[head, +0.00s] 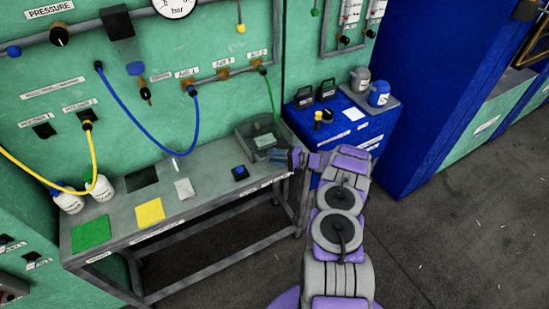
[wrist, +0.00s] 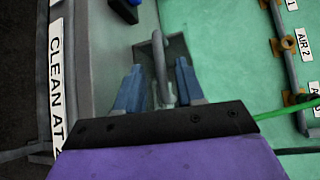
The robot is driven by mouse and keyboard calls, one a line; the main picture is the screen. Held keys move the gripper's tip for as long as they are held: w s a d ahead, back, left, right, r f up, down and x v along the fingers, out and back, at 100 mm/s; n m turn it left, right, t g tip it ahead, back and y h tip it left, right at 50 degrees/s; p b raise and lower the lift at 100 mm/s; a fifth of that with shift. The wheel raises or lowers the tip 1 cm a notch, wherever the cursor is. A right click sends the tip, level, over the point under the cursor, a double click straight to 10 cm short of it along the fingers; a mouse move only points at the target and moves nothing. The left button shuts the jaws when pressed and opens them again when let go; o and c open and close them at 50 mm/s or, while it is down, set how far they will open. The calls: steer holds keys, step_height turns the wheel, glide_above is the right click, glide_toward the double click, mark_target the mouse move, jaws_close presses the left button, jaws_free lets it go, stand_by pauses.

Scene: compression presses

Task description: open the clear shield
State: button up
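A grey see-through box (head: 258,128) stands at the right end of the workbench; it looks like the clear shield, but its clear panel is hard to make out. In the wrist view a grey bar-shaped handle (wrist: 159,52) stands out from a grey plate. My gripper (wrist: 160,66) has its two blue fingers apart, one on each side of the handle's near end. I see no finger clearly pressing on the handle. In the head view my gripper (head: 279,156) is at the box's front right side and hides part of it.
The workbench (head: 205,202) carries green and yellow mats, a small black block with a blue top (head: 240,173) and white bottles. A blue cabinet (head: 345,130) stands to the right. Blue, yellow and green hoses hang from the green wall panel (head: 215,35).

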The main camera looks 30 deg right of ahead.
steer(key=shift+w+a, duration=0.2)
steer(key=shift+c, duration=0.4)
jaws_close()
